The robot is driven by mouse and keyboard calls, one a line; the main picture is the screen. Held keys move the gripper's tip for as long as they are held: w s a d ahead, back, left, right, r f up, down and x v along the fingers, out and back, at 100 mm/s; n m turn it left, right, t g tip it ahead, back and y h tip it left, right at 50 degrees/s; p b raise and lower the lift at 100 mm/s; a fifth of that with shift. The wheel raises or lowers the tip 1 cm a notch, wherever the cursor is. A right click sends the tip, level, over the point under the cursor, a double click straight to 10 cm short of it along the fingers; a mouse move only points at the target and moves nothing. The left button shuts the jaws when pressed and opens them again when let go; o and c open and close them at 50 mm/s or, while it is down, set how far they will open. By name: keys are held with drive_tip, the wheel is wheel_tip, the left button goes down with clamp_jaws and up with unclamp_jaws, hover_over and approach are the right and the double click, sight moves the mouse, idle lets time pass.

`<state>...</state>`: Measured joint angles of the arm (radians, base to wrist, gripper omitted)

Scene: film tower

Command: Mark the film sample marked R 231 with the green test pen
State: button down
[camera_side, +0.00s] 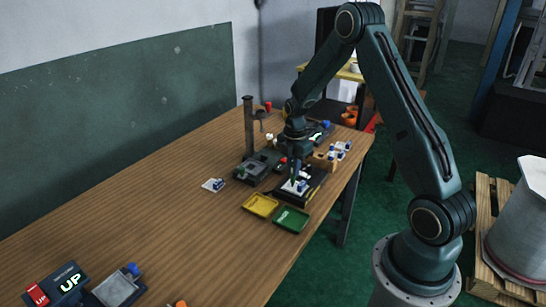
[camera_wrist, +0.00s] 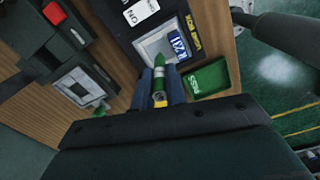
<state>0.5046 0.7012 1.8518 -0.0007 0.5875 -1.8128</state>
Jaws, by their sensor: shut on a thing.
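My gripper (camera_side: 293,158) is shut on the green test pen (camera_wrist: 159,72), which has a pale band and a yellow part between the blue fingers (camera_wrist: 160,88). The pen's green end points at a film sample on a bright plate (camera_wrist: 165,45). The blue label (camera_wrist: 179,45) there is turned in the wrist view and appears to read R 231. The sample also shows in the side view (camera_side: 299,186), below my gripper. I cannot tell whether the pen touches the film.
A green tray marked PASS (camera_wrist: 209,79) and a yellow tray (camera_side: 260,205) lie in front of the dark stand. A post stand (camera_side: 248,130) is behind to the left. Another labelled sample (camera_side: 214,184) lies on the table. The left tabletop is mostly clear.

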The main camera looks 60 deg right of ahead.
drive_tip(key=shift+d, duration=0.8)
idle(1.7)
drive_tip(key=shift+r, duration=0.15)
wheel_tip(320, 180, up, 7)
idle(1.3)
drive_tip(key=shift+d, duration=0.1)
idle(0.4)
